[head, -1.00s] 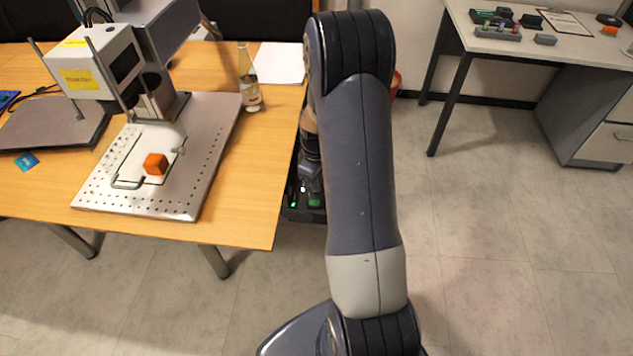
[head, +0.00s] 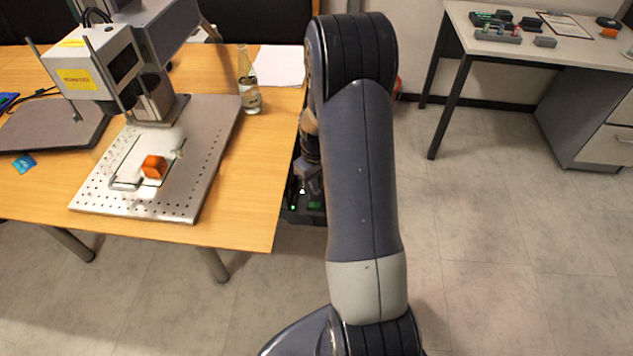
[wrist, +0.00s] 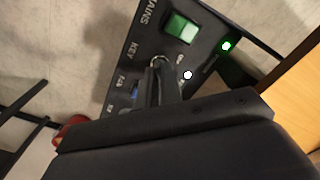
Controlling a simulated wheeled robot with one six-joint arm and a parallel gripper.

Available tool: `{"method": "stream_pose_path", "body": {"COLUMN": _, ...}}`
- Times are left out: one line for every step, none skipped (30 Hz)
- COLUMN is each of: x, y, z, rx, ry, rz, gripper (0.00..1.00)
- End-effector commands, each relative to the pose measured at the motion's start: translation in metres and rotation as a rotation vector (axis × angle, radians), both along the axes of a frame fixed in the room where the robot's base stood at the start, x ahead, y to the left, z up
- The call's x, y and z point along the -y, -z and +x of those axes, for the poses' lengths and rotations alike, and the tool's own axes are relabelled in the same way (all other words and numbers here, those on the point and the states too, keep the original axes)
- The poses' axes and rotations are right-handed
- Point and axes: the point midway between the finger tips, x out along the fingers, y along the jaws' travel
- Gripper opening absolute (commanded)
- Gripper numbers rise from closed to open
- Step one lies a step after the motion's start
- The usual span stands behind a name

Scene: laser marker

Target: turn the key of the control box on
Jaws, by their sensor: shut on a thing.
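The black control box (wrist: 205,60) fills the upper middle of the wrist view, with the labels MAINS and KEY. In the head view the box (head: 303,214) is beside the table's right edge, partly behind my arm. A green switch (wrist: 181,28) is by MAINS, and a green lamp (wrist: 226,46) and a white lamp (wrist: 187,75) are lit. The metal ring of the key switch (wrist: 158,61) shows at my fingertips. My gripper (wrist: 162,82) is shut on the key, which the fingers mostly hide. Its exact turn angle cannot be told.
A white desk (head: 480,45) stands at the back right. The floor on the right is clear.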

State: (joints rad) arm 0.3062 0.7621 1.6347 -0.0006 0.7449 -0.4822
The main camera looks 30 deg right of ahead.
Motion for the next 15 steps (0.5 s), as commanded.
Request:
{"method": "stream_pose_path", "body": {"x": 0.0001, "y": -0.0006, "z": 0.0004, "rx": 0.001, "ry": 0.002, "rz": 0.0, "gripper": 0.0}}
{"method": "stream_pose_path", "body": {"x": 0.0001, "y": -0.0006, "z": 0.0004, "rx": 0.001, "ry": 0.002, "rz": 0.0, "gripper": 0.0}}
{"method": "stream_pose_path", "body": {"x": 0.0001, "y": -0.0006, "z": 0.0004, "rx": 0.001, "ry": 0.002, "rz": 0.0, "gripper": 0.0}}
{"method": "stream_pose_path", "body": {"x": 0.0001, "y": -0.0006, "z": 0.0004, "rx": 0.001, "ry": 0.002, "rz": 0.0, "gripper": 0.0}}
{"method": "stream_pose_path", "body": {"x": 0.0001, "y": -0.0006, "z": 0.0004, "rx": 0.001, "ry": 0.002, "rz": 0.0, "gripper": 0.0}}
{"method": "stream_pose_path", "body": {"x": 0.0001, "y": -0.0006, "z": 0.0004, "rx": 0.001, "ry": 0.002, "rz": 0.0, "gripper": 0.07}}
{"method": "stream_pose_path", "body": {"x": 0.0001, "y": -0.0006, "z": 0.0004, "rx": 0.001, "ry": 0.002, "rz": 0.0, "gripper": 0.1}}
{"method": "stream_pose_path", "body": {"x": 0.0001, "y": -0.0005, "z": 0.0004, "rx": 0.001, "ry": 0.002, "rz": 0.0, "gripper": 0.12}}
{"method": "stream_pose_path", "body": {"x": 0.0001, "y": -0.0005, "z": 0.0003, "rx": 0.001, "ry": 0.002, "rz": 0.0, "gripper": 0.15}}
{"method": "stream_pose_path", "body": {"x": 0.0001, "y": -0.0005, "z": 0.0003, "rx": 0.001, "ry": 0.002, "rz": 0.0, "gripper": 0.18}}
{"method": "stream_pose_path", "body": {"x": 0.0, "y": -0.0004, "z": 0.0003, "rx": 0.001, "ry": 0.001, "rz": 0.0, "gripper": 0.2}}
{"method": "stream_pose_path", "body": {"x": 0.0, "y": -0.0004, "z": 0.0003, "rx": 0.001, "ry": 0.001, "rz": 0.0, "gripper": 0.23}}
{"method": "stream_pose_path", "body": {"x": 0.0001, "y": -0.0003, "z": 0.0002, "rx": 0.001, "ry": 0.001, "rz": 0.0, "gripper": 0.26}}
{"method": "stream_pose_path", "body": {"x": 0.0001, "y": -0.0003, "z": 0.0002, "rx": 0.001, "ry": 0.001, "rz": 0.0, "gripper": 0.28}}
{"method": "stream_pose_path", "body": {"x": 0.0001, "y": -0.0003, "z": 0.0002, "rx": 0.001, "ry": 0.001, "rz": 0.0, "gripper": 0.28}}
